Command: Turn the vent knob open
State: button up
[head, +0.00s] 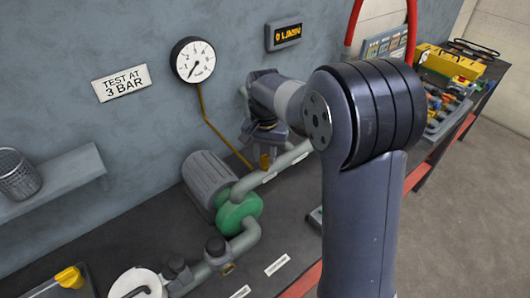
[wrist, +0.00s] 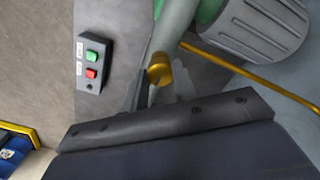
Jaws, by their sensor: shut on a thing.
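The vent knob appears to be the small brass cylinder (wrist: 160,70) on the grey pipe, in the middle of the wrist view. In the head view it is a small brass spot (head: 265,161) under my gripper, above the pipe right of the green pump. My gripper (head: 264,150) points down at it. In the wrist view the fingers of my gripper (wrist: 159,85) stand on either side of the brass knob and are shut on it. The knob's contact with the fingertips is partly hidden. Its turn angle cannot be told.
A grey motor (head: 208,182) with a green pump (head: 238,212) stands left of my gripper. A yellow tube runs from the gauge (head: 193,60) down behind the pipe. The display (head: 284,35) reads 0 L/MIN. A button box (wrist: 91,65) sits left in the wrist view.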

aim_at(265, 157)
jog(key=shift+n, duration=0.6)
jog(key=o, duration=1)
notch_tip(265, 157, up, 11)
jog(key=shift+b, duration=0.45)
jog(key=shift+f, duration=0.2)
